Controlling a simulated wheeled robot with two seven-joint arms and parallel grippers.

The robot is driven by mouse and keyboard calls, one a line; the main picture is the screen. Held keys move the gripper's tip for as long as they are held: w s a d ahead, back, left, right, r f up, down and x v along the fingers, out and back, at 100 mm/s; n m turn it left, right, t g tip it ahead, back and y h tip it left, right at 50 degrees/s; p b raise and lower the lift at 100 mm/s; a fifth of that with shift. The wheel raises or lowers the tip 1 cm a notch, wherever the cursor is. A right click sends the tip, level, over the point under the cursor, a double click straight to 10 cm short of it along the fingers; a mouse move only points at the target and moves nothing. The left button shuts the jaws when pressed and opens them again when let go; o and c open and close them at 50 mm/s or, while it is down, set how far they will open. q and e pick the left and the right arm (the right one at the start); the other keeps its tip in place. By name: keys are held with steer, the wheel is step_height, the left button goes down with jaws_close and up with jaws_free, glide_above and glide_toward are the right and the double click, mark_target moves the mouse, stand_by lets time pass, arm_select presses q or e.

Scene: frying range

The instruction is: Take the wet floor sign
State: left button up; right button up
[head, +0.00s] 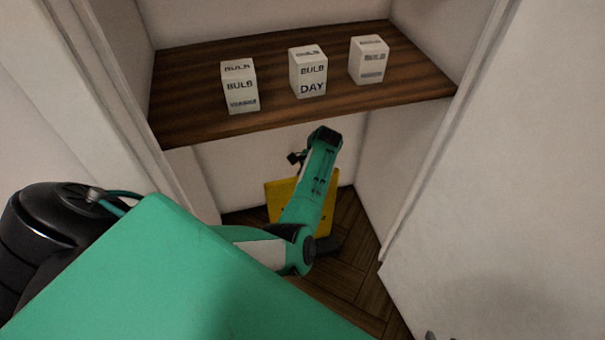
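The yellow wet floor sign (279,198) stands on the floor inside the closet, below the shelf and near the back wall. My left arm crosses in front of it and hides its middle and much of its right side. My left gripper (296,158) shows only as a small dark part just above the sign's top edge, beside the arm's black end joint. Its fingers are too small and too covered to tell whether they are open or whether they touch the sign. My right gripper is not recognisable in view.
A brown wooden shelf (185,112) spans the closet above the sign. It holds three white bulb boxes, at left (240,88), middle (308,72) and right (369,60). A white door (500,200) stands at the right. Dark floor (350,262) shows between.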

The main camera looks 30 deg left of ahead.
stand_by(0.3)
arm_select(q)
steer(key=shift+f, duration=0.1)
jaws_close()
stand_by(1.1)
